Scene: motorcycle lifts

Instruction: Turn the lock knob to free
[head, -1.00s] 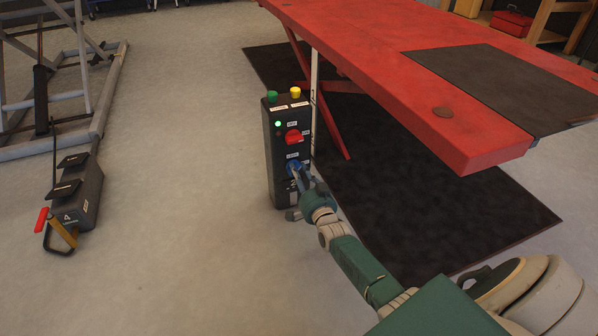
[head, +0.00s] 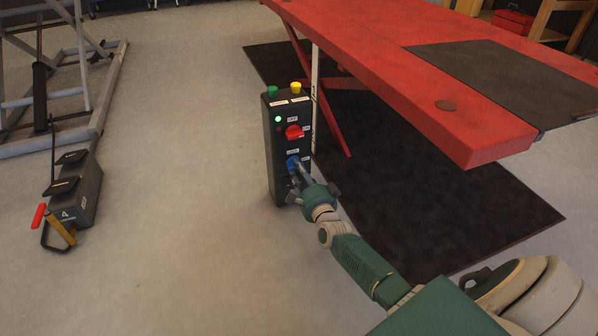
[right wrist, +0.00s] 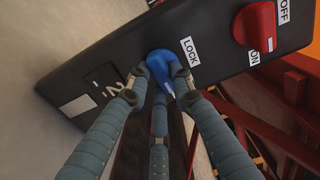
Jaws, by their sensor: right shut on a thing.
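The blue lock knob (head: 292,162) is on the front of a black control box (head: 272,165), below a red switch (head: 294,132). In the right wrist view, the blue knob (right wrist: 158,60) is beside the white LOCK label (right wrist: 189,51). My right gripper (head: 299,174) is at the box front. Its fingers (right wrist: 160,73) are shut on the blue knob from both sides and hide part of it. A short white mark shows on the knob's lower part. My left gripper is not in view.
Green (head: 272,91) and yellow (head: 295,88) buttons top the box; a green lamp (head: 278,119) glows. The red lift table (head: 400,75) overhangs a black mat (head: 450,215) to the right. A foot pedal unit (head: 75,195) lies left. Floor between is clear.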

